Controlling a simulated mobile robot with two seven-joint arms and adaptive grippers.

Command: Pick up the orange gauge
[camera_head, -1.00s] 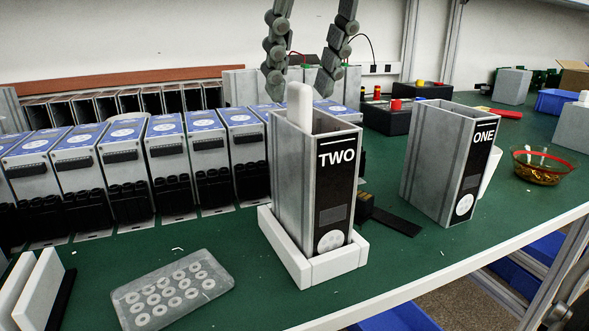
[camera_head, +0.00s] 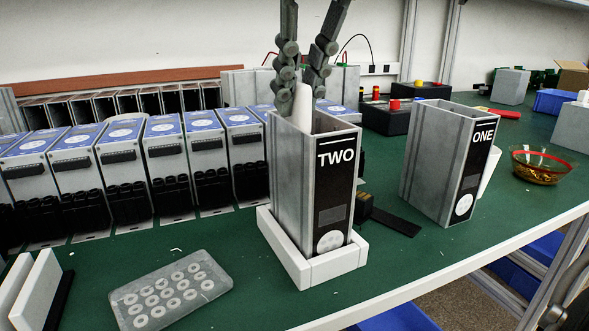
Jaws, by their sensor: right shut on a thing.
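I cannot make out an orange gauge in the head view. My right gripper (camera_head: 301,92) comes down from the top and is shut on a white rounded bar (camera_head: 302,108). The bar stands out of the open top of the grey housing marked TWO (camera_head: 290,185), and its lower part is hidden inside. The housing stands upright in a white square holder (camera_head: 337,262) on the green table. My left gripper is not in view.
A second grey housing marked ONE (camera_head: 432,160) stands to the right. A row of blue-topped units (camera_head: 165,165) fills the left. A grey tray with rings (camera_head: 170,293) lies in front, and a glass bowl (camera_head: 540,165) is at the right. Green table shows between them.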

